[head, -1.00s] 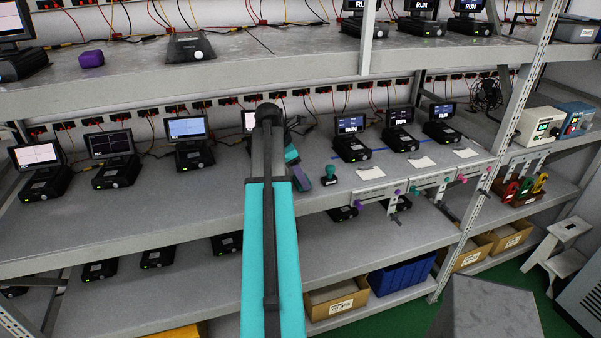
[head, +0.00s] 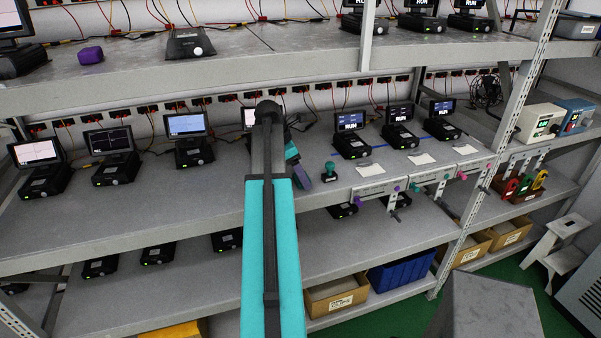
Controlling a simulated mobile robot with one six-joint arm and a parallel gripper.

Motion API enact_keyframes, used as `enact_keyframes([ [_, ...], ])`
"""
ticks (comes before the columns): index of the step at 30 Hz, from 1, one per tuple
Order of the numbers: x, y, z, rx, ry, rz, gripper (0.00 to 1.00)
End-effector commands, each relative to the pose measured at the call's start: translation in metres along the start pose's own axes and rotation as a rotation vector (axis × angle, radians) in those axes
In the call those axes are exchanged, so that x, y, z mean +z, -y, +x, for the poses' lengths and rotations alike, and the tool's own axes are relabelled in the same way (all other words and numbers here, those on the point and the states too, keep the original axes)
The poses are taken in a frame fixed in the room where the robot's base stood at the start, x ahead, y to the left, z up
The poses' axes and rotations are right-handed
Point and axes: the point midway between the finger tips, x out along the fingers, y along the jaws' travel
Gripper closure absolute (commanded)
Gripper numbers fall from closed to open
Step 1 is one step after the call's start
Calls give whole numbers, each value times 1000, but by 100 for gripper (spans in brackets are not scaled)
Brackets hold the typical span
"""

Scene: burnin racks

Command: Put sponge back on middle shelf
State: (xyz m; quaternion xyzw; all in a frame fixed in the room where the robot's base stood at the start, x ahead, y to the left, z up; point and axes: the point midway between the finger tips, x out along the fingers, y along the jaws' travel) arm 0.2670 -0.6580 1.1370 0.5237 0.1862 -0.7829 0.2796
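A small purple block (head: 90,55), which looks like the sponge, lies on the upper shelf (head: 130,75) at the left, away from my arm. The middle shelf (head: 170,215) runs below it and carries several small devices with screens. My teal arm reaches up over the middle shelf. My gripper (head: 300,174) is beyond the arm's dark joint, at or over the middle shelf, partly hidden by the arm. I cannot make out its fingers clearly or whether anything is between them.
A green-handled stamp (head: 330,172) stands just right of my gripper. A rack upright (head: 520,100) is at the right. Bare middle-shelf surface lies left of my arm.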

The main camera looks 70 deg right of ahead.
Motion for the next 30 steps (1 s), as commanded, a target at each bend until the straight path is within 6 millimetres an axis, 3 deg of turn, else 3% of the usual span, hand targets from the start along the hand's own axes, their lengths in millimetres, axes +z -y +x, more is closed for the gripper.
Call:
enact_keyframes([
  [8, 0, -1, -14, 2, 1, 0, 29],
  [24, 0, -1, -67, 1, 0, -1, 29],
  [30, 0, 0, -76, 0, 0, -1, 29],
])
